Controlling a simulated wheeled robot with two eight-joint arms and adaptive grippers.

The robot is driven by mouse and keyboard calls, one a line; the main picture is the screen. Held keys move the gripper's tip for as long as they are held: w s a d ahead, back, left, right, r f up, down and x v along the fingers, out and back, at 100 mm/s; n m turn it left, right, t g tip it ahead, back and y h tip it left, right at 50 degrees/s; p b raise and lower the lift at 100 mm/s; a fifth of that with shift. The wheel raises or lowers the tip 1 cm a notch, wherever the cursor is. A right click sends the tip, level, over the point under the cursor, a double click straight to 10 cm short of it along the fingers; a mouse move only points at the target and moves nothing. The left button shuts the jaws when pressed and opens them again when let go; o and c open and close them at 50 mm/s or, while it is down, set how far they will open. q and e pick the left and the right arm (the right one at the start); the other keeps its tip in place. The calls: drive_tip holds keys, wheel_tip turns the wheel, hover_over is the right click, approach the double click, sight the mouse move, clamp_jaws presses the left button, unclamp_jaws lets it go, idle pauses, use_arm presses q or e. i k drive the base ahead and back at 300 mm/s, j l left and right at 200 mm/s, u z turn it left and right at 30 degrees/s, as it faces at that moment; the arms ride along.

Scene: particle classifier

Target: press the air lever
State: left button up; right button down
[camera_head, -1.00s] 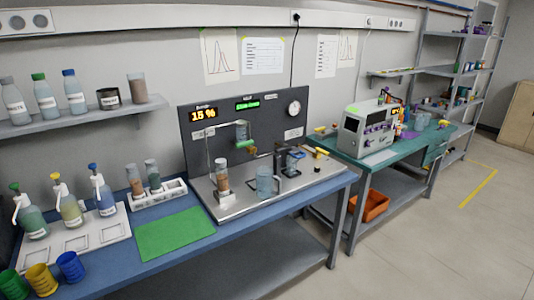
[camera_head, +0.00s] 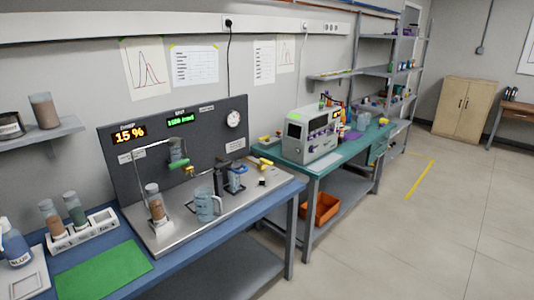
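The particle classifier station has a dark back panel (camera_head: 120,175) and a steel tray (camera_head: 150,235) on the blue bench. The panel has a display reading 15 % (camera_head: 130,134), a green display (camera_head: 181,120) and a round gauge (camera_head: 233,119). A green-handled part (camera_head: 179,163) sits under a raised clear vessel (camera_head: 177,148), with a small yellow part (camera_head: 189,169) beside it. I cannot tell which of these is the air lever. Neither gripper is in view.
A glass jug (camera_head: 206,206) and a brown-filled tube (camera_head: 155,202) stand on the tray. A white rack (camera_head: 85,235) and green mat (camera_head: 103,269) lie to the left. A teal bench (camera_head: 275,152) with a grey machine (camera_head: 312,134) stands to the right. The floor (camera_head: 400,240) at right is clear.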

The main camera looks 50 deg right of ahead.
sight(262, 161)
drive_tip(key=i+l+u, duration=0.1)
drive_tip(key=l, duration=0.6)
drive_tip(key=i+l, duration=0.25)
drive_tip(key=l, duration=0.45)
drive_tip(key=i+l+u, duration=0.15)
drive_tip(key=l, duration=0.55)
drive_tip(key=i+l+u, duration=0.1)
drive_tip(key=l, duration=0.6)
drive_tip(key=i+l+u, duration=0.1)
drive_tip(key=l, duration=0.65)
drive_tip(key=i+l, duration=0.15)
drive_tip(key=l, duration=0.6)
drive_tip(key=u, duration=0.05)
